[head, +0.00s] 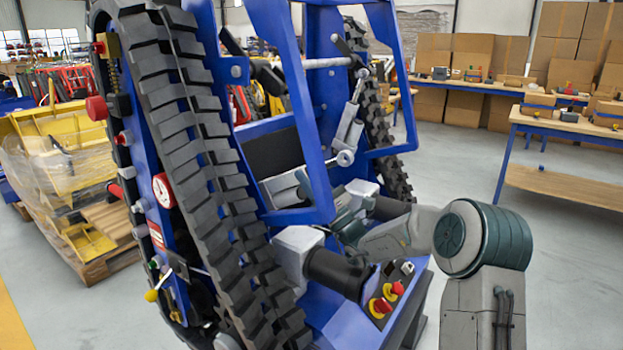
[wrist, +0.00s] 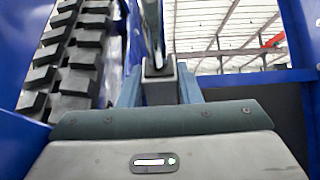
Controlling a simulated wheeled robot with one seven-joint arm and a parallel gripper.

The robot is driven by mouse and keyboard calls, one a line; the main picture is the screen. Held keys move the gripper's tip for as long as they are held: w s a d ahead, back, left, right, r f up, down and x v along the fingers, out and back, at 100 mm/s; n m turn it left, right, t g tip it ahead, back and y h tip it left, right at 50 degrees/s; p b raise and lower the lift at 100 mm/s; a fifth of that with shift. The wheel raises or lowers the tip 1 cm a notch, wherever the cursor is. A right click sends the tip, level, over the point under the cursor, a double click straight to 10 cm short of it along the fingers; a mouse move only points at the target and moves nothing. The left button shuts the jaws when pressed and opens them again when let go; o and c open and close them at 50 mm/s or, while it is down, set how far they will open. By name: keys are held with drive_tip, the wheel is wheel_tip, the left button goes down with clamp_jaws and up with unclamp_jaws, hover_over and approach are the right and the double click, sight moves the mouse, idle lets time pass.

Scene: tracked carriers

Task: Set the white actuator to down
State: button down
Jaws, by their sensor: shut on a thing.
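A white actuator (head: 348,132), a pale cylinder with a thin rod at its upper end and a round eye at its lower end, stands tilted inside the blue tracked carrier (head: 318,170). My gripper (wrist: 160,92) is shut on a grey block-like piece (wrist: 159,72) with a narrow upright part above it. I cannot tell whether this piece belongs to the white actuator. In the head view my arm reaches in from the right, and its end is largely hidden behind the blue frame and white housings.
Black tracks (head: 190,130) flank the blue frame; a tread also shows close on the left in the wrist view (wrist: 70,65). Red emergency buttons (head: 390,296) sit low at the front. A workbench (head: 570,125) stands at right, with clear floor before it.

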drive_tip(key=c, duration=1)
unclamp_jaws()
drive_tip(key=shift+w, duration=0.1)
drive_tip(key=shift+c, duration=0.2)
drive_tip(key=v, duration=1.4)
drive_tip(key=shift+p, duration=0.35)
drive_tip(key=shift+w+a, duration=0.1)
